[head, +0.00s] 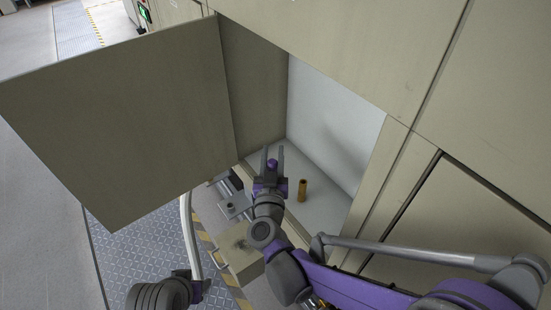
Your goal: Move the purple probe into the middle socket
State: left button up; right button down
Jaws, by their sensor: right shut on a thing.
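My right gripper (272,156) is in front of the open compartment, its two fingers pointing up in the head view. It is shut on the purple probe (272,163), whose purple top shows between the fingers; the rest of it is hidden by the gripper. A brass-coloured cylinder (302,190) stands upright on the compartment floor, right of the gripper and apart from it. I cannot make out the middle socket for certain. My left gripper (203,287) is low in the view, left of the drawer; its fingers are too unclear to tell their state.
A large beige door (125,115) stands open at left. The pale compartment (335,110) has free floor around the cylinder. A grey block with a round fitting (236,207) and a beige drawer (240,257) with a handle are below the opening.

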jog(key=w+d+f, duration=0.4)
jog(key=w+d, duration=0.2)
jog(key=d, duration=0.3)
jog(key=shift+w+d, duration=0.2)
jog(key=shift+d, duration=0.2)
dwell(0.4)
jog(key=shift+b, duration=0.45)
dwell(0.8)
jog(key=shift+f, duration=0.15)
jog(key=shift+f+b, duration=0.5)
jog(key=shift+b, duration=0.1)
